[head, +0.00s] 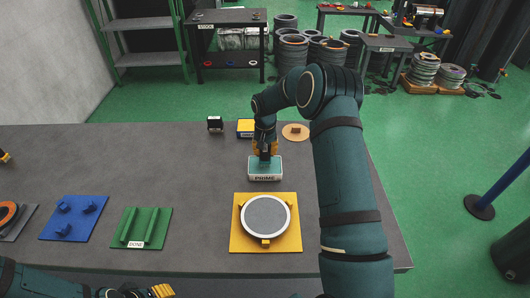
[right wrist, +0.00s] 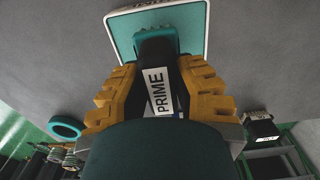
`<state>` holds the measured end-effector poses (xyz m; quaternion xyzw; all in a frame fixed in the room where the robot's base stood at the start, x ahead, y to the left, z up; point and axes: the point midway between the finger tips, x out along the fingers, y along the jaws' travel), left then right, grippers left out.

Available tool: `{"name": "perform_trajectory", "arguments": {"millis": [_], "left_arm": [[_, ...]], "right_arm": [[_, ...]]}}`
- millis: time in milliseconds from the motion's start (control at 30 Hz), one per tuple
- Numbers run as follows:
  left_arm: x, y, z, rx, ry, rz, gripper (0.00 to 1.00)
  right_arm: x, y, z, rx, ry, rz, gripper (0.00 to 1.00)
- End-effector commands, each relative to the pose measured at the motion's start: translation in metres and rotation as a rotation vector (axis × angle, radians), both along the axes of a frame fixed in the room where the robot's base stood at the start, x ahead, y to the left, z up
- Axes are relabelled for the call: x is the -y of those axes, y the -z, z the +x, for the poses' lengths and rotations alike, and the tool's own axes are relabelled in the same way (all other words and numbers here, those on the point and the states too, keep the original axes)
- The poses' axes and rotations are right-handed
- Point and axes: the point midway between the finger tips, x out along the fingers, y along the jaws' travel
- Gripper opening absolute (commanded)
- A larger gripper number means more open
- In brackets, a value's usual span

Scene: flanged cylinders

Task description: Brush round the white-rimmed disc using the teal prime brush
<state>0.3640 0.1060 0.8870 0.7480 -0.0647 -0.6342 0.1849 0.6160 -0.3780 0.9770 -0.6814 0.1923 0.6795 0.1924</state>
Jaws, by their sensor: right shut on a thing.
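The brush is just behind the plate, apart from the disc. My left gripper (head: 150,292) shows only partly at the bottom edge.
On the grey table (head: 190,180) are a green ridged plate (head: 137,229), a blue plate with pegs (head: 73,218) and an orange ring (head: 8,213) at left. Behind the brush are a yellow-topped block (head: 246,128), a black block (head: 215,124) and a tan disc (head: 295,132).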

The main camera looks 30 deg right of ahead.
Motion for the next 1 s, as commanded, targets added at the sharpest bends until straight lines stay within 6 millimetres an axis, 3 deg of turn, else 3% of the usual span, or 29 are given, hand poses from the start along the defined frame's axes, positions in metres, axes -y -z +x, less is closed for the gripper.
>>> {"name": "perform_trajectory", "arguments": {"millis": [600,1000], "left_arm": [[0.000,-0.023,0.000,0.000,0.000,0.000,0.47],[0.000,-0.022,0.000,0.000,0.000,0.000,0.47]], "right_arm": [[0.000,-0.046,0.000,0.002,-0.002,-0.001,0.00],[0.000,-0.046,0.000,0.001,-0.001,-0.001,0.00]]}}
